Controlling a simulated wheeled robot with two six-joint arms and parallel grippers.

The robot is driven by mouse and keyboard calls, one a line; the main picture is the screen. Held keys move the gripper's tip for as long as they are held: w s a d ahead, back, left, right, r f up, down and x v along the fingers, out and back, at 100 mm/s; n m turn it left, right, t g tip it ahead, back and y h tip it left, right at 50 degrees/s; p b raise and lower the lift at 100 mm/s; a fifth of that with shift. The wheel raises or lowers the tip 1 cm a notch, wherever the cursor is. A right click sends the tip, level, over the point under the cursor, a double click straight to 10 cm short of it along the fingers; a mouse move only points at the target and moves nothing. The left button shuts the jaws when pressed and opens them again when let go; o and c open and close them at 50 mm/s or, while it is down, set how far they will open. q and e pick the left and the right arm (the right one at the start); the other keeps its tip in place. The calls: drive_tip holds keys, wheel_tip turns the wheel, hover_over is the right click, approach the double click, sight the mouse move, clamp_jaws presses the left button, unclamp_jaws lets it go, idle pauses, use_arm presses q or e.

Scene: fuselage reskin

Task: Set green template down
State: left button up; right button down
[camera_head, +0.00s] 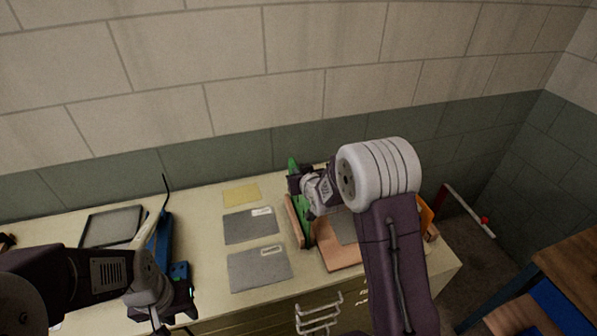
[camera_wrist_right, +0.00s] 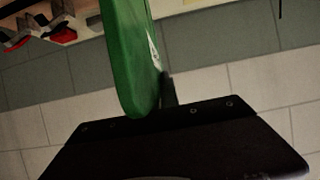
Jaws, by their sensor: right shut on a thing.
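The green template (camera_head: 293,167) is upright at the back of the table, partly hidden by my right arm. My right gripper (camera_head: 299,184) is shut on it, close to an orange-brown wooden rack (camera_head: 342,257). In the right wrist view the template (camera_wrist_right: 130,55) rises from the dark gripper (camera_wrist_right: 165,103). I cannot tell whether its lower edge touches the rack or the table. My left gripper (camera_head: 170,308) is over the front left of the table, apart from the template; its jaws are too dark to read.
Two grey sheets (camera_head: 260,268) and a yellow sheet (camera_head: 241,195) lie flat left of the rack on the pale table (camera_head: 205,220). A dark-framed tray (camera_head: 112,227) and a blue stand (camera_head: 160,245) are at the left. A wall (camera_head: 230,160) closes off the back.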

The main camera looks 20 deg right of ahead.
drive_tip(key=shift+w, duration=0.15)
drive_tip(key=shift+f+b, duration=0.2)
drive_tip(key=shift+b, duration=0.1)
drive_tip(key=c, duration=1.6)
unclamp_jaws()
drive_tip(key=shift+r, duration=0.1)
drive_tip(key=b+v, duration=0.1)
drive_tip(key=v, duration=1.1)
drive_tip(key=shift+d+b, duration=0.1)
drive_tip(key=shift+b, duration=0.25)
